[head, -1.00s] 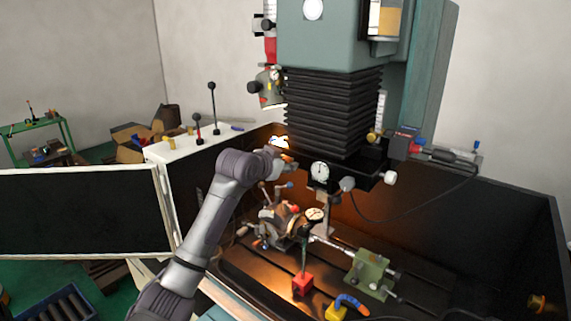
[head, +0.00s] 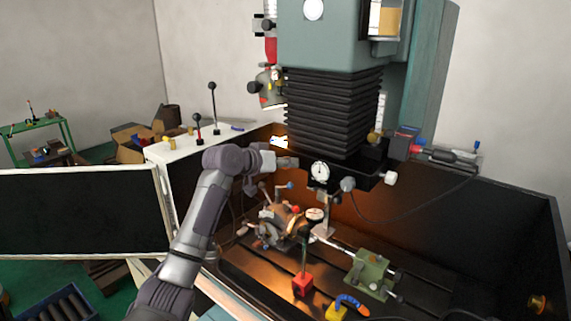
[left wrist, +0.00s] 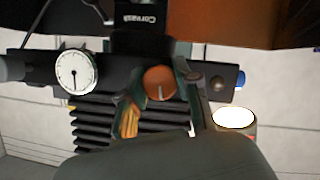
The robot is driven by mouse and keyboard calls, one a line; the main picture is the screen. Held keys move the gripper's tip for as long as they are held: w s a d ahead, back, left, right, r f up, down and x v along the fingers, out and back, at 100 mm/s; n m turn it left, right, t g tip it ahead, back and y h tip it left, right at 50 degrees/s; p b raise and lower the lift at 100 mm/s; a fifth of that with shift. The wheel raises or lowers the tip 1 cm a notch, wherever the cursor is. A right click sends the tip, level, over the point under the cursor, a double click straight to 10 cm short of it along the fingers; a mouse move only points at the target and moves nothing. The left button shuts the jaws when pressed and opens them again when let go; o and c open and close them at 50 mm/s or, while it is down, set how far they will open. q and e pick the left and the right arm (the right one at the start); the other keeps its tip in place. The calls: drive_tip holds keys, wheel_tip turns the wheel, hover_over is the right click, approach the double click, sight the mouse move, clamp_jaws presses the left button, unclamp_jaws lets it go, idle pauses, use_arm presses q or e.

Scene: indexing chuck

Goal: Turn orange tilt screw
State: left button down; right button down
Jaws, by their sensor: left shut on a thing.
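The orange tilt screw (left wrist: 160,82) is a round orange head with a slot or line on it. It shows in the left wrist view on the dark head of the machine. My left gripper (left wrist: 158,92) has its fingers on either side of the screw and is shut on it. In the head view the left gripper (head: 287,162) is at the left end of the black head, below the bellows; there the screw is hidden. A white dial gauge (head: 319,172) is close by to the right and also shows in the left wrist view (left wrist: 75,72). My right gripper is not in view.
Black bellows (head: 330,112) hang above. Below, the machine bed holds a chuck unit (head: 280,225), a dial gauge on a red base (head: 303,283) and a green tailstock (head: 370,272). A white-topped wall (head: 190,142) with levers stands left of the gripper.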

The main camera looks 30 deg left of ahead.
use_arm(q)
drive_tip(key=shift+f, duration=0.2)
drive_tip(key=c, duration=0.8)
unclamp_jaws()
drive_tip(key=shift+r, duration=0.1)
drive_tip(key=shift+s, duration=0.1)
drive_tip(key=v, duration=1.1)
drive_tip(key=shift+s+a+r, duration=0.1)
drive_tip(key=shift+s+r, duration=0.1)
drive_tip(key=shift+s, duration=0.15)
